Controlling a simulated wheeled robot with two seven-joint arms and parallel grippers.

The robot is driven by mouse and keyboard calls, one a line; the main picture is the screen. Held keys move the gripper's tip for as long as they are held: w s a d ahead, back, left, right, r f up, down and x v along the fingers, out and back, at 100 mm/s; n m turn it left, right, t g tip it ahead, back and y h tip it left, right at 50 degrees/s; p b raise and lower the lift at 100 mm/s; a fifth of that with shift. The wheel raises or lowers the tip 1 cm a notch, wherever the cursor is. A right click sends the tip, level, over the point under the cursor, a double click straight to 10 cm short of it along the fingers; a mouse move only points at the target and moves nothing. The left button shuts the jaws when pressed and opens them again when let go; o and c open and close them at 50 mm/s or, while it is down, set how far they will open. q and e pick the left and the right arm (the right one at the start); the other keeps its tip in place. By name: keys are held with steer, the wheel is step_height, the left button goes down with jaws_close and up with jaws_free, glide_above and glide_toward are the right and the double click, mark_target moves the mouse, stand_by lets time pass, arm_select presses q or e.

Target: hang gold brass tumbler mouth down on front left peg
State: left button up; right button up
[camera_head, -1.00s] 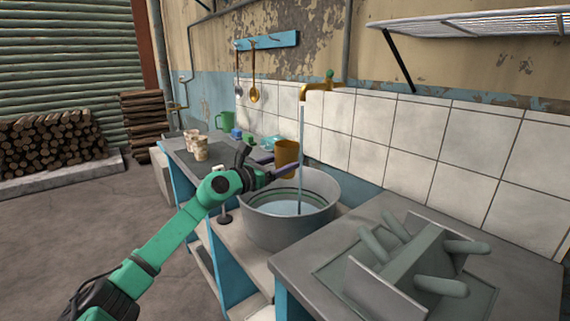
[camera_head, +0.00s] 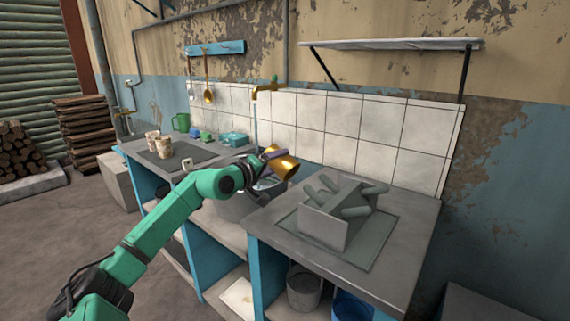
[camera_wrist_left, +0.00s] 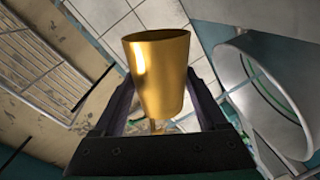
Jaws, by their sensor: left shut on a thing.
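My left gripper (camera_head: 266,160) is shut on the gold brass tumbler (camera_head: 284,166) and holds it tilted over the right side of the metal basin. In the left wrist view the tumbler (camera_wrist_left: 158,75) stands between the two dark fingers (camera_wrist_left: 160,108). The peg rack (camera_head: 328,226), a grey-green stand with several thick slanted pegs, sits on a flat tray (camera_head: 380,246) on the right counter. Its pegs look empty. The tumbler is left of the rack and apart from it. My right gripper is not in view.
Patterned cups (camera_head: 163,146), a green mug (camera_head: 181,122) and a teal box (camera_head: 234,139) stand on the left counter.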

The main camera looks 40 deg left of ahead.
mark_target(306, 191)
arm_select(q)
steer(key=shift+s+d+r, duration=0.1)
steer(key=shift+d+r, duration=0.05)
steer(key=shift+d, duration=0.3)
steer(key=shift+w+f+p, duration=0.2)
steer(key=shift+f+p, duration=0.05)
steer(key=shift+p, duration=0.45)
steer(key=d+p, duration=0.1)
steer(key=p, duration=0.1)
steer(key=d+f+p, duration=0.1)
steer(key=shift+d+p, duration=0.25)
steer(key=shift+p, duration=0.15)
steer(key=shift+d+f+p, duration=0.65)
steer(key=shift+d+f, duration=0.1)
steer(key=shift+d, duration=0.35)
steer(key=shift+d+f+p, duration=0.65)
steer(key=shift+d+f, duration=0.15)
steer(key=shift+d, duration=0.35)
steer(key=shift+d+f+p, duration=0.65)
steer(key=shift+d+f, duration=0.1)
steer(key=shift+d, duration=0.35)
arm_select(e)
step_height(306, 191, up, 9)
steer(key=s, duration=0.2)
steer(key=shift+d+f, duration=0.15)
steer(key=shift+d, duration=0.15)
arm_select(q)
steer(key=shift+f, duration=0.1)
